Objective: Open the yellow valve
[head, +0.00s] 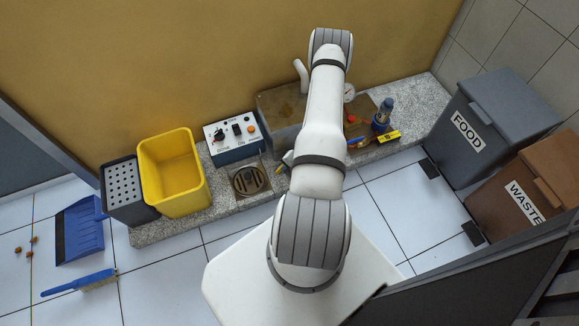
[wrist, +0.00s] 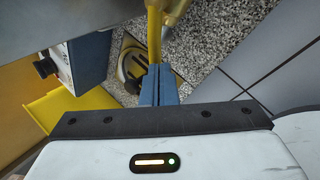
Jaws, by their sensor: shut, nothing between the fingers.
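The yellow valve's bar-like handle (wrist: 154,36) shows at the top middle of the wrist view, beside a rounded yellow part (wrist: 176,8). The fingertips point at the lower end of the handle. I cannot tell whether they touch it. In the head view my arm hides most of the valve and gripper.
FOOD (head: 500,128) and WASTE (head: 535,180) bins stand far right.

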